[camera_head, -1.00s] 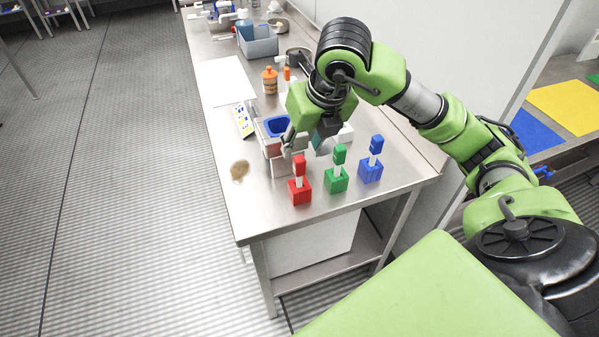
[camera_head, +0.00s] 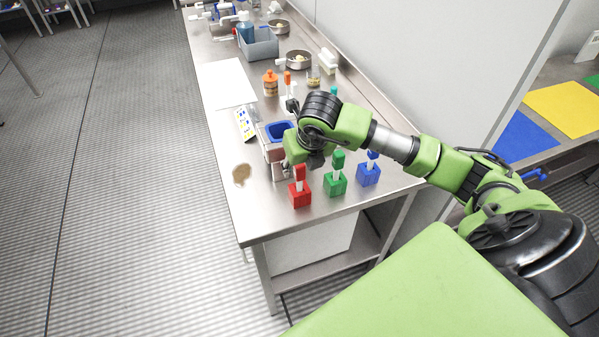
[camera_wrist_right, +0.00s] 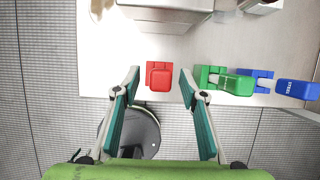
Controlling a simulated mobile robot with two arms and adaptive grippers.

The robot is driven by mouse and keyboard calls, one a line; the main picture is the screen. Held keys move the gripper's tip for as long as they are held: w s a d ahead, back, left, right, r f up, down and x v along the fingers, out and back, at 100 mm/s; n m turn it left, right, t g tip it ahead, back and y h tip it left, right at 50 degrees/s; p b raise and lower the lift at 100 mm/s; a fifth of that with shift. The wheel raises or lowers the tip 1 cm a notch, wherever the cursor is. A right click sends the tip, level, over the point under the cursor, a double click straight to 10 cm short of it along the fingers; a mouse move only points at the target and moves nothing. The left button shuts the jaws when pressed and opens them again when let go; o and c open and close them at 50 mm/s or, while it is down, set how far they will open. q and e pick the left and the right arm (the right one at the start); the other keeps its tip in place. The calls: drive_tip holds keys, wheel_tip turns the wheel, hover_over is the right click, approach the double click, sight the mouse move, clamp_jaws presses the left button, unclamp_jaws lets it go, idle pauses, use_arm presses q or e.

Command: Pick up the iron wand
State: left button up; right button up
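Three coloured handles stand upright in matching blocks near the table's front edge: red (camera_head: 300,182), green (camera_head: 336,175) and blue (camera_head: 369,170). In the right wrist view they are the red (camera_wrist_right: 159,76), green (camera_wrist_right: 232,84) and blue (camera_wrist_right: 292,89) ones. The blue handle carries lettering too small to read, so I cannot tell which is the iron wand. My right gripper (camera_wrist_right: 159,82) is open and empty, its fingers on either side of the red handle in that picture, apparently above it. In the head view the wrist hides most of the gripper. My left gripper is not in view.
A box with a blue opening (camera_head: 279,131) stands just behind the red block. A brown spill (camera_head: 242,175) lies left of it. An orange-capped bottle (camera_head: 270,82), a grey bin (camera_head: 262,43) and round dishes stand farther back. A wall runs along the right.

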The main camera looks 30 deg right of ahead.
drive_tip(key=shift+x, duration=0.8)
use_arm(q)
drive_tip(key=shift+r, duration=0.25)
use_arm(e)
clamp_jaws()
drive_tip(key=shift+r, duration=0.1)
